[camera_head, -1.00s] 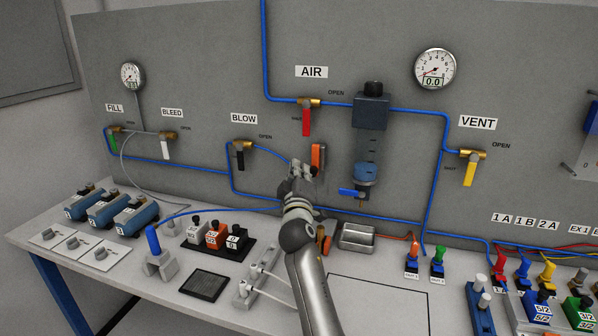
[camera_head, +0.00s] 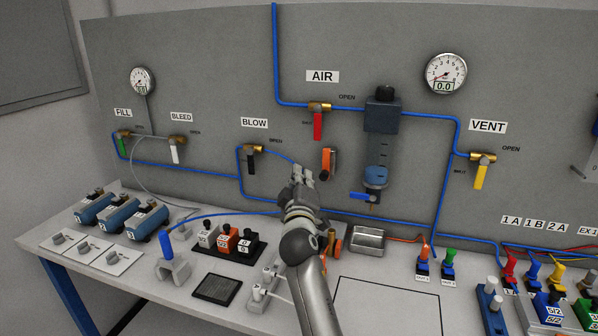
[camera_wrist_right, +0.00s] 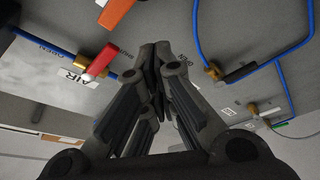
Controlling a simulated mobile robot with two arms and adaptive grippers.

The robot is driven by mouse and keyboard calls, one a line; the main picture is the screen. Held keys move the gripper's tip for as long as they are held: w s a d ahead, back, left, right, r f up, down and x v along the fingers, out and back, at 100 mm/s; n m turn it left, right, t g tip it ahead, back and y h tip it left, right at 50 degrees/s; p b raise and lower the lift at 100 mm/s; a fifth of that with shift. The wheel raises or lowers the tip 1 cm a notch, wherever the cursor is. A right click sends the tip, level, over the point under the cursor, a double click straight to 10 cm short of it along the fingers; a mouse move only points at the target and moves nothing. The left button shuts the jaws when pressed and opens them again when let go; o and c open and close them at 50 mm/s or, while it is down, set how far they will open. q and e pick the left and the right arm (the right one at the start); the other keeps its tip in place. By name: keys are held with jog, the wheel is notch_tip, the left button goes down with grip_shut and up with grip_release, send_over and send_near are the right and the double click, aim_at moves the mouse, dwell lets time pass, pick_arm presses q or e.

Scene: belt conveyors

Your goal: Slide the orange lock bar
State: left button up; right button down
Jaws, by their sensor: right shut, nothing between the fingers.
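The orange lock bar (camera_head: 327,162) is on the grey panel, below the red-handled AIR valve, beside a dark part. It also shows in the wrist view at the top edge (camera_wrist_right: 116,11), partly cut off. My right gripper (camera_head: 302,172) is just left of the bar and slightly below it in the head view, shut and empty, with a visible gap to the bar. In the wrist view its fingertips (camera_wrist_right: 157,50) are together, with the orange bar up and to the left of them. My left gripper is not in view.
The AIR valve's red handle (camera_head: 318,126) hangs just above the bar. A blue filter unit (camera_head: 379,150) is mounted to the right. Blue hoses cross the panel near my right gripper. A metal tray (camera_head: 369,240) stands on the bench below, right of my arm.

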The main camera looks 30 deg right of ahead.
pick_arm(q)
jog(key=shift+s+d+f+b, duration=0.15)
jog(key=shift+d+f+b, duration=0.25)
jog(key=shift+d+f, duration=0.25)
pick_arm(e)
jog(key=v, duration=0.5)
jog(key=shift+a, duration=0.4)
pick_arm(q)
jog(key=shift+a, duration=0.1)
